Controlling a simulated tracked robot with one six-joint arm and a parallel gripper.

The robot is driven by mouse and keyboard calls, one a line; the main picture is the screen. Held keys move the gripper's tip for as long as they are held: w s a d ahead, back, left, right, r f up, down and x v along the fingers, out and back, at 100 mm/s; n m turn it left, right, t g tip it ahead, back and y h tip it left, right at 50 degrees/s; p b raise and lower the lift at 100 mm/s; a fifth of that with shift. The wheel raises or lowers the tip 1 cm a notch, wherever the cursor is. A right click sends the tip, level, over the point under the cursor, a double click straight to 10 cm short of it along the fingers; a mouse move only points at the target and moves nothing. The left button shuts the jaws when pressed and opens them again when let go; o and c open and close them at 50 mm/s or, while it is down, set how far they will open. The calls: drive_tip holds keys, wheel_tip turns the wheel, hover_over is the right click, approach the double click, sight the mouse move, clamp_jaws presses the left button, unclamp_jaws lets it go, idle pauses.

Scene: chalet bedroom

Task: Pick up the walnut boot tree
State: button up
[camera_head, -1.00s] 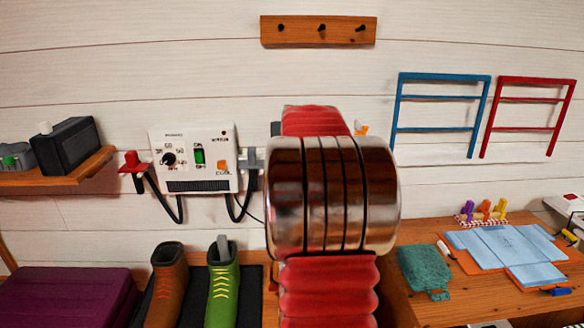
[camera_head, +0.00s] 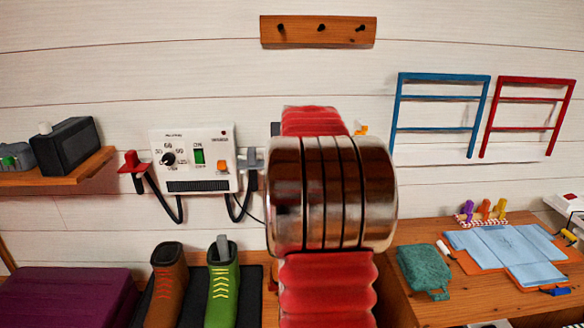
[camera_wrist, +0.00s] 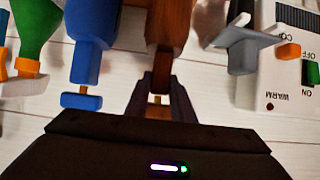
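The walnut boot tree (camera_wrist: 168,28) is brown and shows at the top middle of the wrist view, its narrow end pointing down toward my gripper. My gripper (camera_wrist: 160,80) has its two dark fingers on either side of that narrow end, very close to it. A small orange piece shows between the fingers, and the rest of the end is partly hidden. I cannot tell whether the fingers touch or squeeze it. In the head view my red and chrome arm hides the gripper and the boot tree.
A blue boot tree (camera_wrist: 92,30) is close left of the walnut one, with a green one (camera_wrist: 35,28) beyond. A grey bracket (camera_wrist: 240,48) and the white control box (camera_wrist: 280,95) are close on the right. Two boots (camera_head: 222,283) stand below.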

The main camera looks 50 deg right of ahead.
clamp_jaws()
drive_tip(key=shift+r, duration=0.15)
idle(0.4)
wheel_tip(320, 180, up, 18)
idle(0.5)
idle(0.5)
